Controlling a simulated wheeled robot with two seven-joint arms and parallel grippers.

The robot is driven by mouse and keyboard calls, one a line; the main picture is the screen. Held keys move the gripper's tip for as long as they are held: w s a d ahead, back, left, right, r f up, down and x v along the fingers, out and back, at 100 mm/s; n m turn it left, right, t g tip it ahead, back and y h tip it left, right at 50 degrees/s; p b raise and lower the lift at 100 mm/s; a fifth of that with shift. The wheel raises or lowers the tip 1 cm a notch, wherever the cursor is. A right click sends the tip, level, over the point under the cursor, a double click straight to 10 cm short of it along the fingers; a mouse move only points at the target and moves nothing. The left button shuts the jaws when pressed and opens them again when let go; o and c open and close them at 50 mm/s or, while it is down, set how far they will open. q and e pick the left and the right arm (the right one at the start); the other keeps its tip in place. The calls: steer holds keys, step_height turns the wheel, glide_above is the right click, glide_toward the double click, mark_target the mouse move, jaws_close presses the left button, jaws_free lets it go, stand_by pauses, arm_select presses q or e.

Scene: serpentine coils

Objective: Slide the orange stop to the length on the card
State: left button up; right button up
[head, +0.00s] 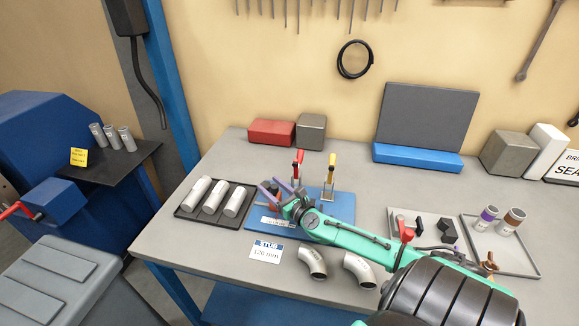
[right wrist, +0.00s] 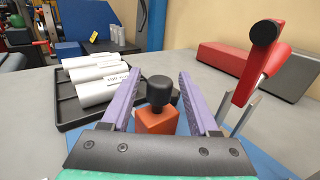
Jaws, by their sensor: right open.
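The card (head: 265,251) lies at the table's front edge and reads "STUB 120 mm". The orange stop (right wrist: 157,121) has a black knob (right wrist: 158,90) on top and shows in the right wrist view, over a blue plate (head: 341,206). My right gripper (head: 275,188) is open. Its purple fingers stand on either side of the knob and stop, with a gap on both sides. In the head view my gripper and arm cover most of the stop's area. A white strip (head: 277,222) with small marks lies at the plate's front. My left gripper is not in view.
A red-handled clamp (head: 298,165) and a yellow-handled clamp (head: 330,172) rise from the plate. A dark tray (head: 187,212) with white tubes stands at its left. Grey elbows (head: 313,262) lie in front. Trays with parts (head: 515,262) stand to the right.

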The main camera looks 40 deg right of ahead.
steer(key=b, duration=0.3)
glide_above(300, 229)
steer(key=shift+w+f, duration=0.15)
steer(key=shift+w, duration=0.3)
steer(key=shift+s+r, duration=0.25)
steer(key=shift+s, duration=0.2)
steer(key=shift+d, duration=0.1)
